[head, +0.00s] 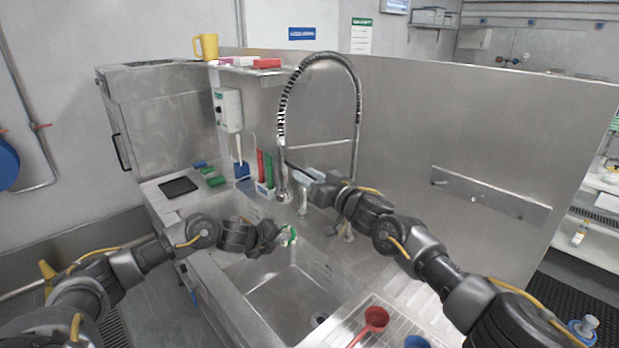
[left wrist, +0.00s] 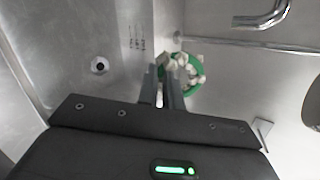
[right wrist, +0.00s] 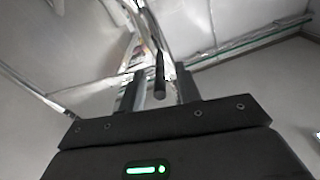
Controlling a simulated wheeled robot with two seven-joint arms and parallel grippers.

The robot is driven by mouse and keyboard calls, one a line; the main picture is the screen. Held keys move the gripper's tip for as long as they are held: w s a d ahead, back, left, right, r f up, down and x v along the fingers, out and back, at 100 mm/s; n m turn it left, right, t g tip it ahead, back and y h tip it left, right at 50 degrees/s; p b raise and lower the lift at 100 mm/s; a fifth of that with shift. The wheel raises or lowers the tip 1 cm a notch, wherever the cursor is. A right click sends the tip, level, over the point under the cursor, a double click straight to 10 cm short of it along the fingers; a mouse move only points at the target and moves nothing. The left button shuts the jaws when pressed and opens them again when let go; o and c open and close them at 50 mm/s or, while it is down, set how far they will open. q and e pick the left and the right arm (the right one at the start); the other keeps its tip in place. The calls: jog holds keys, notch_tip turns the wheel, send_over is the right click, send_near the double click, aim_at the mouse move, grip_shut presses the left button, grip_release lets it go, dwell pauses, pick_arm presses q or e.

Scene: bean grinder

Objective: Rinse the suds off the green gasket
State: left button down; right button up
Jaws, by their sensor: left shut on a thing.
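The green gasket (head: 290,239) is a ring with pale suds on it. My left gripper (head: 275,233) is shut on its edge and holds it above the sink basin (head: 285,300). In the left wrist view the gasket (left wrist: 199,66) shows at the fingertips (left wrist: 163,78), with whitish foam on its left and upper parts. The spray head (head: 283,188) hangs from a tall coiled hose at the back of the sink. My right gripper (head: 301,173) is beside it, above the gasket. In the right wrist view its fingers (right wrist: 161,85) are apart, with a dark rod (right wrist: 159,70) between them.
A red scoop (head: 376,318) lies on the ridged drainboard at front right, near a blue cup (head: 417,342). Red and green brushes (head: 268,165) stand behind the sink. A black tray (head: 178,187) and sponges (head: 208,174) are on the left counter. The basin below the gasket is clear.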

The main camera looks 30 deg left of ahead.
jog(key=shift+d, duration=0.1)
jog(key=v, duration=1.1)
jog(key=shift+s+d, duration=0.15)
jog(key=shift+d, duration=0.25)
